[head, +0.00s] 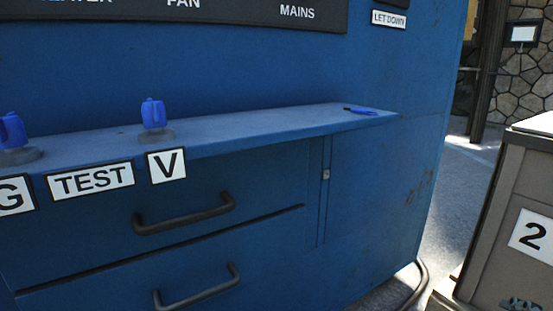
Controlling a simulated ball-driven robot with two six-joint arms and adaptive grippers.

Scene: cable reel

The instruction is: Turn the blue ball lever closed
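No lever with a plain blue ball shows clearly in the head view. A blue upright piece (152,114) stands on a grey round base on the shelf, above the V label. A similar blue piece (12,130) stands at the left edge, above the G label, and is cut off by the frame. A small flat dark and blue item (361,111) lies near the shelf's right end. I cannot tell whether any of these is the blue ball lever. Neither of my grippers is in view.
The blue shelf (255,126) juts from a blue cabinet (400,190) and is mostly bare. Below it are drawers with dark handles (185,214). A grey cabinet (500,190) marked 2 stands at the right, with a gap of floor between.

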